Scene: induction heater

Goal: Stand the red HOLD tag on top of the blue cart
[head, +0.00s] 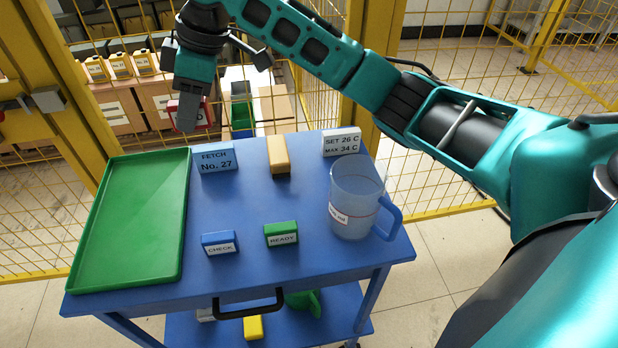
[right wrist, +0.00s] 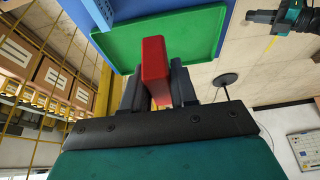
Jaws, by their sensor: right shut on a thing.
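The red HOLD tag (head: 207,113) is mostly hidden behind my right gripper (head: 187,118) in the head view. The right gripper is shut on it and holds it in the air beyond the far edge of the blue cart (head: 235,205). In the right wrist view, the red tag (right wrist: 155,65) sits between the two dark fingers of the right gripper (right wrist: 158,85). What looks like my left gripper (right wrist: 262,17) shows small at the top right of that view. Its finger state is unclear. The left gripper is not in the head view.
The cart top bears a green tray (head: 135,220), a FETCH No. 27 sign (head: 217,160), a tan block (head: 278,155), a SET/MAX sign (head: 342,141), a clear jug (head: 355,200), a blue CHECK tag (head: 220,243) and a green READY tag (head: 281,234). The middle is bare. Yellow mesh fencing stands behind.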

